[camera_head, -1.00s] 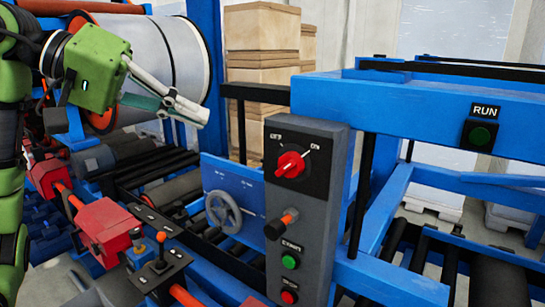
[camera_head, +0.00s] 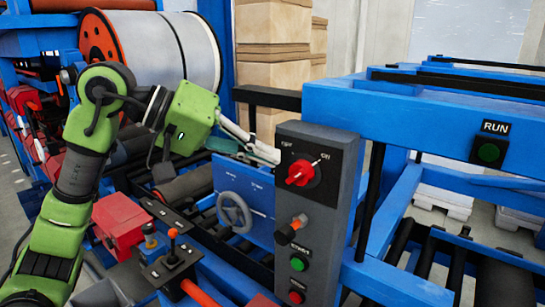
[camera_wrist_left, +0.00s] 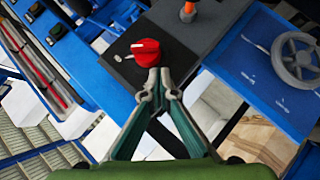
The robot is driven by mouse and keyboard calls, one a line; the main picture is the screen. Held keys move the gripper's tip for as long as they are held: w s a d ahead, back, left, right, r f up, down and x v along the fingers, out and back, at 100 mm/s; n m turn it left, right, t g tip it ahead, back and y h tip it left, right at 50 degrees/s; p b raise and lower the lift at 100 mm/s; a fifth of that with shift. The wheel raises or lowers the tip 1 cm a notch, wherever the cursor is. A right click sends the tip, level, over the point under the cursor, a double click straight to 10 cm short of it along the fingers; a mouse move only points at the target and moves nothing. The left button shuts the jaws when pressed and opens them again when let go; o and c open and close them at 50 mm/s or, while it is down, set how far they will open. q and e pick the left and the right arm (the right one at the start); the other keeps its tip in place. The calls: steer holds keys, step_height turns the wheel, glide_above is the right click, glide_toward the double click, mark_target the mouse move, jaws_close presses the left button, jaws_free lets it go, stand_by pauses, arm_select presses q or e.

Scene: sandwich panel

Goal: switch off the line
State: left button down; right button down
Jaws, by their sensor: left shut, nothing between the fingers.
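The grey control box (camera_head: 337,190) carries a red rotary switch (camera_head: 300,174) on a black plate marked OFF at upper left and ON at upper right. The knob's exact setting is hard to read. My left gripper (camera_head: 270,154) is shut and empty, its fingertips at the left edge of the box near the switch. In the left wrist view the shut fingertips (camera_wrist_left: 153,92) lie just below the red knob (camera_wrist_left: 146,52); I cannot tell whether they touch it. A green START button (camera_head: 299,263) and a red button (camera_head: 296,297) sit lower on the box. My right gripper is out of view.
An orange-tipped lever (camera_head: 292,230) sticks out below the switch. A handwheel (camera_head: 234,212) on a blue panel and a joystick box (camera_head: 172,260) stand to the left. A green RUN light (camera_head: 489,152) is on the blue beam (camera_head: 430,120).

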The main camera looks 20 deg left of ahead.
mark_target(299, 174)
arm_select(q)
steer(key=shift+s+d+f+p, duration=0.3)
steer(key=shift+s+d+f, duration=0.15)
steer(key=shift+d+f, duration=0.3)
steer(key=shift+f, duration=0.15)
